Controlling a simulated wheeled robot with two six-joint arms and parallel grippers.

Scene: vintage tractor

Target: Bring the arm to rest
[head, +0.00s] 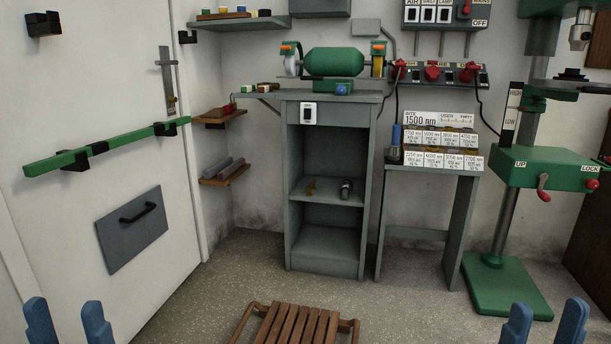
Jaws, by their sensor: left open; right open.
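My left gripper (68,323) is at the bottom left edge, with its two blue fingers apart and nothing between them. My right gripper (545,323) is at the bottom right edge, also with its blue fingers apart and empty. Only the fingertips show; the rest of both arms is out of the picture. Neither gripper appears to touch anything. A green bar (105,144) lies across the white door at the left in black brackets, slanting up to the right. A green drill press (548,168) with a red-knobbed lever stands at the right.
A wooden slatted stool (298,325) stands low between my grippers. Behind it are a grey cabinet (327,262) with a green bench grinder (334,62) on top and a grey stand (429,240) with labelled blocks. The floor (225,290) around the stool is clear.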

